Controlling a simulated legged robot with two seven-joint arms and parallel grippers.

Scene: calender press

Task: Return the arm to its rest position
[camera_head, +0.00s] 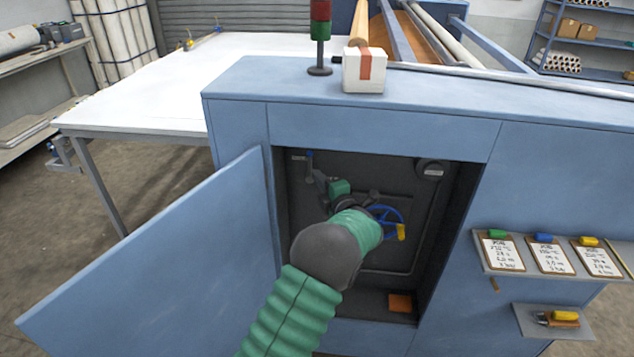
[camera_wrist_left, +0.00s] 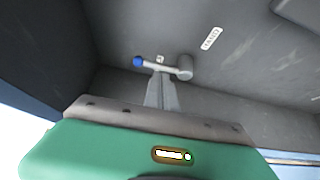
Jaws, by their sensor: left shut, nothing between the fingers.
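My left arm (camera_head: 300,305), green and dark grey, reaches from the bottom of the head view into an open cabinet in the blue machine. My left gripper (camera_head: 320,180) is inside the cabinet, near a small blue-tipped lever (camera_head: 310,160) at the upper left of the back panel. In the left wrist view my gripper's grey fingers (camera_wrist_left: 161,88) are together and hold nothing. The lever's blue knob (camera_wrist_left: 138,62) and grey hub show just beyond the fingertips; I cannot tell whether they touch. My right gripper is not in view.
The cabinet door (camera_head: 160,265) stands open at left. A blue handwheel (camera_head: 387,222) with a yellow tag (camera_head: 401,232) is right of my wrist. An orange block (camera_head: 400,303) lies on the cabinet floor. Clipboard shelves (camera_head: 485,268) stick out at right. A white box (camera_head: 364,75) stands on top.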

